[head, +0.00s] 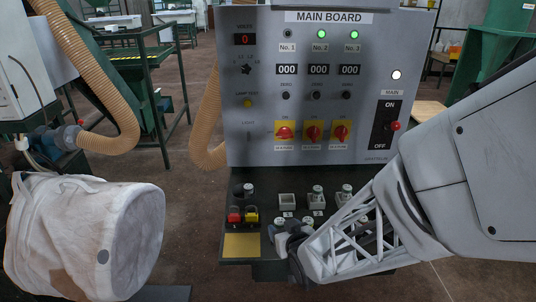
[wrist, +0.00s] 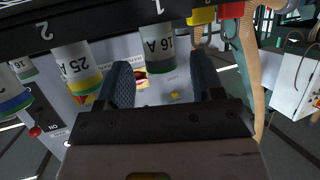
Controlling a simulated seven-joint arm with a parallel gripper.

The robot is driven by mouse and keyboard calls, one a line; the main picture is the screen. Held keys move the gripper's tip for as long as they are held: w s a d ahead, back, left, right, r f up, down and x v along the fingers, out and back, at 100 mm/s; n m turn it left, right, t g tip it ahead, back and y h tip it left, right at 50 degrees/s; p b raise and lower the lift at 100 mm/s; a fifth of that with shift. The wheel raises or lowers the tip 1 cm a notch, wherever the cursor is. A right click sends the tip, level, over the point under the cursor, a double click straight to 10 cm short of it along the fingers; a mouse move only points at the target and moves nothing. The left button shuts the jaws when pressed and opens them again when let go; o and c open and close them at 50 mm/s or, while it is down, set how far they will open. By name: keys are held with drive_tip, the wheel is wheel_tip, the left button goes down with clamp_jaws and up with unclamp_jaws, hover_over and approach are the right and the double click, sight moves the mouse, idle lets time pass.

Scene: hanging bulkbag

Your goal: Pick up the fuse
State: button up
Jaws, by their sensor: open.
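Several fuses stand along the black shelf edge. In the wrist view, a grey fuse marked 16 A (wrist: 159,50) is by the number 1, a fuse marked 25 A with a yellow band (wrist: 77,68) is by the number 2, and a blue-banded fuse (wrist: 12,92) is at the left edge. My gripper (wrist: 160,72) is open, its two dark fingers either side of the 16 A fuse's lower end in the picture. I cannot tell whether they touch it. In the head view, my gripper (head: 288,238) is low at the shelf front, and my arm partly hides the fuses there.
The main board (head: 312,90) stands behind the black shelf (head: 262,188). A white bulk bag (head: 85,235) hangs farther left.

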sight(279, 219)
drive_tip(key=shift+w, duration=0.1)
drive_tip(key=shift+x, duration=2.55)
drive_tip(key=shift+r, duration=0.1)
drive_tip(key=c, duration=1)
drive_tip(key=shift+r, duration=0.1)
drive_tip(key=shift+r, duration=1.65)
drive_tip(key=s+d+r, duration=0.1)
drive_tip(key=s+d, duration=0.2)
drive_tip(key=s, duration=1.2)
drive_tip(key=shift+s+d+r, duration=0.25)
drive_tip(key=shift+s, duration=0.05)
